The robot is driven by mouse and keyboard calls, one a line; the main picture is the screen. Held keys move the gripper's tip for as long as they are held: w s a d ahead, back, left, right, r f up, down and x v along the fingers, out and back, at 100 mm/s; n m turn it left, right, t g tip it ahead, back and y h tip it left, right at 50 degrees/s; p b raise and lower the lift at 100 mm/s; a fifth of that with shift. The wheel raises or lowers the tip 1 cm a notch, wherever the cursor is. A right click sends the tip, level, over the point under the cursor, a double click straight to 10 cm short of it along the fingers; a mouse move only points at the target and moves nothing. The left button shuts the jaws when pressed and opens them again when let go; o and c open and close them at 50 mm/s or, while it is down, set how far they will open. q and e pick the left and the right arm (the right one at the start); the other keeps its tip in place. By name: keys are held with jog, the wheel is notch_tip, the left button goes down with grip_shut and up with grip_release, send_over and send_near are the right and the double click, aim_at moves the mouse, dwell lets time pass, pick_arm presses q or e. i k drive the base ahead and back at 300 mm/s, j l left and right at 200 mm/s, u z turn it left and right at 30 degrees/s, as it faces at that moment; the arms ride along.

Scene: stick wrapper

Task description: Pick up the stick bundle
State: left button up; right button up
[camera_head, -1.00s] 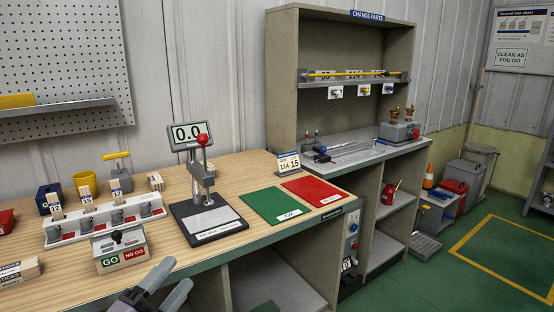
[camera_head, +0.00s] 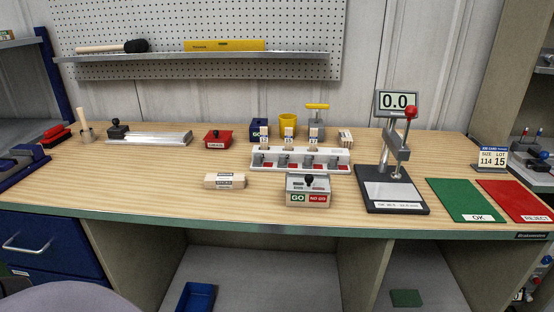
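A pale wooden stick bundle (camera_head: 224,181) with a printed label band lies flat on the wooden workbench (camera_head: 120,180), left of the GO / NO GO block. A smaller pale bundle-like item (camera_head: 345,137) stands behind the white rack at its right end; I cannot tell exactly what it is. Neither of my grippers shows in the head view, so I cannot see whether they are open or shut. A grey rounded shape at the bottom left appears to be part of my own arm or body.
Behind the bundle are a white rack (camera_head: 300,159) and a red box (camera_head: 217,140). The GO / NO GO block (camera_head: 308,191) is to its right, then a gauge stand (camera_head: 391,190), green OK mat (camera_head: 466,200) and red REJECT mat (camera_head: 516,200). Bench left of the bundle is clear.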

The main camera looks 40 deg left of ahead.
aim_at(212, 181)
jog(key=u, duration=1.55)
